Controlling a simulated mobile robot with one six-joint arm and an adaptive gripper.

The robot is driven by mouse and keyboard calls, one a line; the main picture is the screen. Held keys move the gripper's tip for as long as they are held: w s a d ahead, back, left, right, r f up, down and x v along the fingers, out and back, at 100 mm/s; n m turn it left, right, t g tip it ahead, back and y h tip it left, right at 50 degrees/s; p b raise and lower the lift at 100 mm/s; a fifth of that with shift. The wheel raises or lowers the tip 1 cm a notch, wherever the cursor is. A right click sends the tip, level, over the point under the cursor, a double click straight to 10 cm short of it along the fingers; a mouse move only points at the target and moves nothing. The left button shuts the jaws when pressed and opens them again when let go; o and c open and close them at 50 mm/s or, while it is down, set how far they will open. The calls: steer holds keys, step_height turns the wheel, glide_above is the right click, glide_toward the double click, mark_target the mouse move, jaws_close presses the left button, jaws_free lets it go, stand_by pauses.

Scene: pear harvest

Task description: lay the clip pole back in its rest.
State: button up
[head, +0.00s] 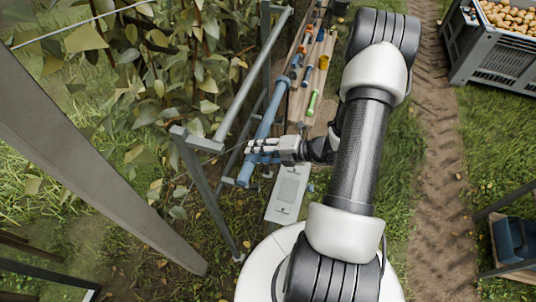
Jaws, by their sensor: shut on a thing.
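The clip pole looks to be the blue pole (266,122) in the head view. It runs slantwise from the wooden board down to a thick end beside the grey metal frame (240,98). My gripper (258,150) is shut on the pole near its lower end, with its pale fingers across it. The frame has a long rail and posts just left of the pole. I cannot tell which part is the rest, or whether the pole touches the frame. My gripper hides a short stretch of the pole.
A wooden board (303,97) right of the pole bears a green tool (313,103), a yellow cup (324,62) and other small tools. A pale panel (287,193) lies below my gripper. Leafy branches (150,80) crowd the left. A grey crate (478,52) of fruit stands upper right.

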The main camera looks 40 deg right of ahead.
steer(key=shift+w+f+b, duration=0.1)
steer(key=shift+f+b, duration=1.65)
steer(key=shift+f, duration=0.95)
steer(key=o, duration=1.2)
steer(key=shift+o, duration=0.2)
steer(key=v, duration=1.2)
steer(key=shift+a, duration=0.1)
